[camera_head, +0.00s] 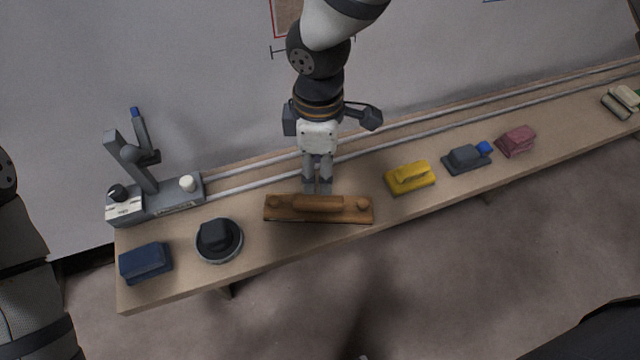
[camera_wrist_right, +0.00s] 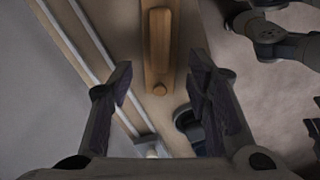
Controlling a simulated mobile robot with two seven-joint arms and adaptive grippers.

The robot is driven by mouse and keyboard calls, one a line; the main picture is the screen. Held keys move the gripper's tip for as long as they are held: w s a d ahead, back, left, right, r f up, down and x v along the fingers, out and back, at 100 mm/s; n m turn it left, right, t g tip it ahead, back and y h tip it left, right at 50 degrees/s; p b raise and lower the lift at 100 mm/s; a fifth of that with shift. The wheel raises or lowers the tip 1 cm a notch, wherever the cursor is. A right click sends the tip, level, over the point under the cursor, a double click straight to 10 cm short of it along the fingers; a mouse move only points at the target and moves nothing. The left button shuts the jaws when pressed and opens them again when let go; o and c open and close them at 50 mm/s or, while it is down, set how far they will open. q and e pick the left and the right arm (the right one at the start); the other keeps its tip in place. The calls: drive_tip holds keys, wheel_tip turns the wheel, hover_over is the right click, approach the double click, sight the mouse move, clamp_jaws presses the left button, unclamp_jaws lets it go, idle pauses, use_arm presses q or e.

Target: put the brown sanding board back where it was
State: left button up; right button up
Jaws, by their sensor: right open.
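The brown sanding board (camera_head: 318,212) lies flat on the narrow wooden bench, with a long handle and a round knob at each end. In the right wrist view the board (camera_wrist_right: 158,45) shows beyond the fingers, its near end by the gap between them. My right gripper (camera_head: 319,190) is at the back edge of the board, close to its handle, in the head view. In the wrist view the right gripper (camera_wrist_right: 160,85) has its fingers wide apart with nothing between them. Part of my left arm shows at the left edge; its gripper is out of view.
On the bench (camera_head: 250,260), a dark round sander (camera_head: 219,240) and a blue block (camera_head: 146,262) lie left of the board. A yellow block (camera_head: 410,177), a grey sander (camera_head: 466,158) and a pink block (camera_head: 516,141) lie right. A grey stand (camera_head: 150,200) is at back left.

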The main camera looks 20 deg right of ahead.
drive_tip(key=s+f+m, duration=0.1)
drive_tip(key=s+f, duration=0.1)
drive_tip(key=s+f+m+g, duration=0.1)
drive_tip(key=s+f, duration=0.1)
drive_tip(key=s, duration=0.1)
drive_tip(key=s+f+y, duration=0.1)
drive_tip(key=s+f, duration=0.1)
drive_tip(key=shift+s+d+m, duration=0.15)
drive_tip(key=shift+d+m, duration=0.05)
drive_tip(key=shift+m, duration=0.2)
drive_tip(key=s+d+f+m, duration=0.3)
drive_tip(key=s+m, duration=0.1)
drive_tip(key=s, duration=0.5)
drive_tip(key=s+d+f+m+g, duration=0.1)
drive_tip(key=s+d+f+m, duration=0.2)
drive_tip(key=s, duration=0.6)
drive_tip(key=s+d+f+m+g+h, duration=0.1)
drive_tip(key=s+d+f+m, duration=0.2)
drive_tip(key=s, duration=0.5)
drive_tip(key=shift+s+d+f+m, duration=0.2)
drive_tip(key=shift+s+d+m, duration=0.2)
drive_tip(key=shift+d+m, duration=0.45)
